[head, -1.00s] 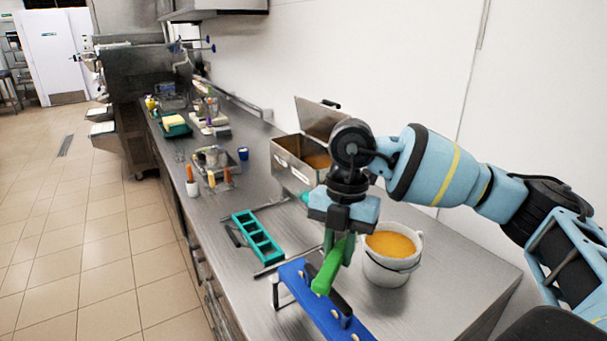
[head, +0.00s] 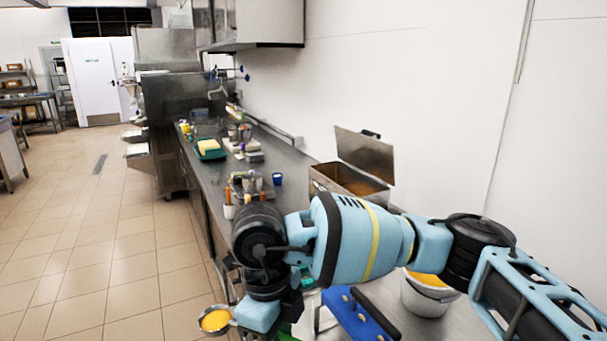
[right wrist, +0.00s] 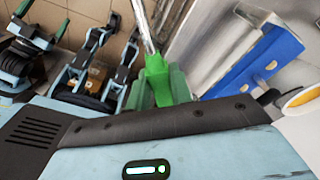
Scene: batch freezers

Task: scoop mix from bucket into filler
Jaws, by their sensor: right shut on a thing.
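My right gripper (head: 286,331) is shut on the green handle of a ladle; the grip also shows in the right wrist view (right wrist: 158,88). The ladle's round metal bowl (head: 215,320) holds orange-yellow mix and hangs left of the counter's front edge, over the floor in the picture. The white bucket (head: 428,302) with orange mix stands on the counter at the right, partly behind my right arm. A steel box (head: 330,180) with its lid open stands by the wall, orange inside. I cannot tell which thing is the filler.
A blue rack (head: 352,312) stands on the counter between gripper and bucket; it also shows in the right wrist view (right wrist: 262,62). Farther back are a blue cup (head: 277,179), a green tray (head: 210,150) and several tools.

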